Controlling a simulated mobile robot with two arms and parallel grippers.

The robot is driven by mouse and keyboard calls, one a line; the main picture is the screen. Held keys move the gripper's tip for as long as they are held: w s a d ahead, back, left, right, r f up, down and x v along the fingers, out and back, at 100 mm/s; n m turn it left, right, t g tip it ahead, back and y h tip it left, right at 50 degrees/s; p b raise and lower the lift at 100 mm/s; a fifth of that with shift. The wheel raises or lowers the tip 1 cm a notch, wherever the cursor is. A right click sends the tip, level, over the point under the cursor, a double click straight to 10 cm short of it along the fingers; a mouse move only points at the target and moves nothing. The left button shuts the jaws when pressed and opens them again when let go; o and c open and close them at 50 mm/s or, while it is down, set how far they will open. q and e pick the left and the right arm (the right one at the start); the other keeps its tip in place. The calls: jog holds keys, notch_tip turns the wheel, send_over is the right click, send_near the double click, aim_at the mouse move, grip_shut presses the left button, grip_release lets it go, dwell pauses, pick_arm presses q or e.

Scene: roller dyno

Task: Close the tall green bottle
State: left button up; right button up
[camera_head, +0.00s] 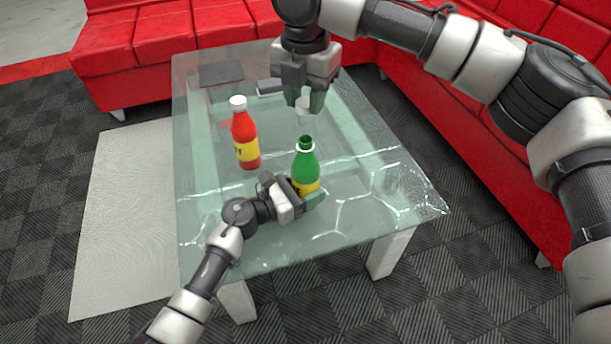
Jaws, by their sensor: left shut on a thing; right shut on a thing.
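The green bottle (306,163) stands upright on the glass table, with a yellow label low on its body and its neck open at the top. My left gripper (307,198) is shut around its lower part from the front left. My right gripper (304,99) points down above the bottle, shut on a small white cap (302,105). The cap is apart from the bottle mouth, and in the picture it sits just above it.
A red bottle (244,138) with a white cap and yellow label stands left of the green one. A dark flat object (221,73) and another small one (269,86) lie at the table's (200,225) back. A red sofa (170,35) runs behind and right.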

aim_at(305, 139)
jog(key=shift+f, duration=2.45)
jog(key=shift+f, duration=0.9)
jog(key=shift+f, duration=0.5)
